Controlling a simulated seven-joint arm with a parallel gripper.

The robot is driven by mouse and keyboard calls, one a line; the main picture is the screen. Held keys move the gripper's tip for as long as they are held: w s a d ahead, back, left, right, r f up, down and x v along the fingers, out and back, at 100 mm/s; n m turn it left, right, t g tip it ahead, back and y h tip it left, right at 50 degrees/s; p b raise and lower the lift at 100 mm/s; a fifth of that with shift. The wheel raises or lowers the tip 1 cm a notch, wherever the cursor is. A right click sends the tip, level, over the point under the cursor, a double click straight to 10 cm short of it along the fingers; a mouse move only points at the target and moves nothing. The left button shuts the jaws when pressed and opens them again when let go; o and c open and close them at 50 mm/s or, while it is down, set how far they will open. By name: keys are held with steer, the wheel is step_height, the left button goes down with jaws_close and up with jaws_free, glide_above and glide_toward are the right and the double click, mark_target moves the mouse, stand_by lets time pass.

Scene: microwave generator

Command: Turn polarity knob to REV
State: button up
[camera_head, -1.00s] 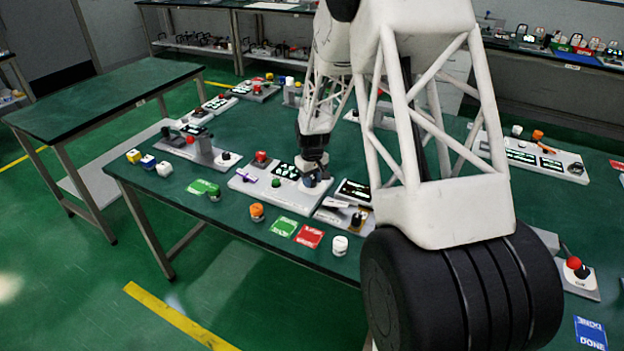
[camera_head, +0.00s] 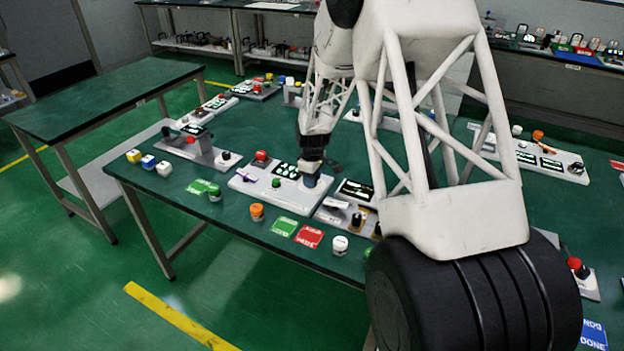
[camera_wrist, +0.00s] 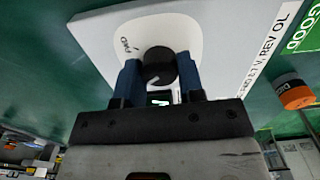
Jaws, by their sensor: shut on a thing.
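The polarity knob (camera_wrist: 160,66) is a round black knob with a pale pointer line, on a white plate (camera_wrist: 200,32) in the wrist view. The word FWD is printed to the left of the knob. My gripper (camera_wrist: 159,76) has one blue finger on each side of the knob and is shut on it. In the head view my gripper (camera_head: 311,180) is down at the right end of a white panel (camera_head: 262,195) on the green table. There the gripper hides the knob. I cannot see a REV mark beside the knob.
A neighbouring panel (camera_head: 350,205) with a black knob stands just to the right. Green (camera_head: 284,227) and red (camera_head: 309,237) cards, an orange-topped piece (camera_head: 257,212) and a white-topped piece (camera_head: 340,245) lie in front. A purple piece (camera_head: 250,179) is on the panel's left part.

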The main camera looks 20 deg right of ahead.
steer(key=shift+r, duration=0.1)
steer(key=o, duration=0.9)
steer(key=shift+r, duration=3.85)
